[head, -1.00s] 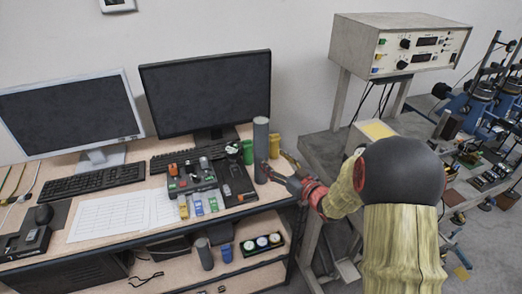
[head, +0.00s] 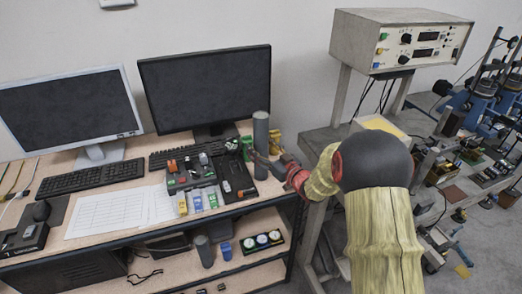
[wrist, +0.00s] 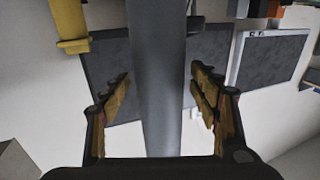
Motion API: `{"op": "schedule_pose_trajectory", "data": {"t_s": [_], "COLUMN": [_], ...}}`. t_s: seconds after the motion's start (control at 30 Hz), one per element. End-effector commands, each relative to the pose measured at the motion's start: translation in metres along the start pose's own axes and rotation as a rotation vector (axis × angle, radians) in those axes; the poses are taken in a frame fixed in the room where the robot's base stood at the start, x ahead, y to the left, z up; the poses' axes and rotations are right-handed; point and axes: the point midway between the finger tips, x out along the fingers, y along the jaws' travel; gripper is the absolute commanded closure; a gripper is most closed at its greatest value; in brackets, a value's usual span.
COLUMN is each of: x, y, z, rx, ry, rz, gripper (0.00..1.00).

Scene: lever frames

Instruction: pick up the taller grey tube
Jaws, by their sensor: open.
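The taller grey tube (head: 261,135) stands upright at the right end of the desk. In the wrist view the tube (wrist: 157,60) runs down the middle of the picture. My gripper (head: 265,162) reaches it from the right in the head view. In the wrist view my gripper (wrist: 161,92) is open, with one finger on each side of the tube and a visible gap on both sides. A shorter grey tube (head: 204,251) stands on the shelf below the desk.
A dark monitor (head: 206,88) stands behind. Paper sheets (head: 110,212) cover the left middle.

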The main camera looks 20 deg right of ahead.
Motion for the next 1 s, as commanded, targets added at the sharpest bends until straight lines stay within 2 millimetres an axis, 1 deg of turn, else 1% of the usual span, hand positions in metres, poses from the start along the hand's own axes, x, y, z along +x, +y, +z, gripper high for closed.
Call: {"op": "schedule_pose_trajectory", "data": {"t_s": [0.07, 1.0], "x": [-0.0002, -0.0004], "y": [0.0001, 0.0000], "z": [-0.0004, -0.0005], "rx": [0.000, -0.001], "ry": [0.000, 0.001], "rz": [0.000, 0.000], "gripper": [0.39, 0.92]}}
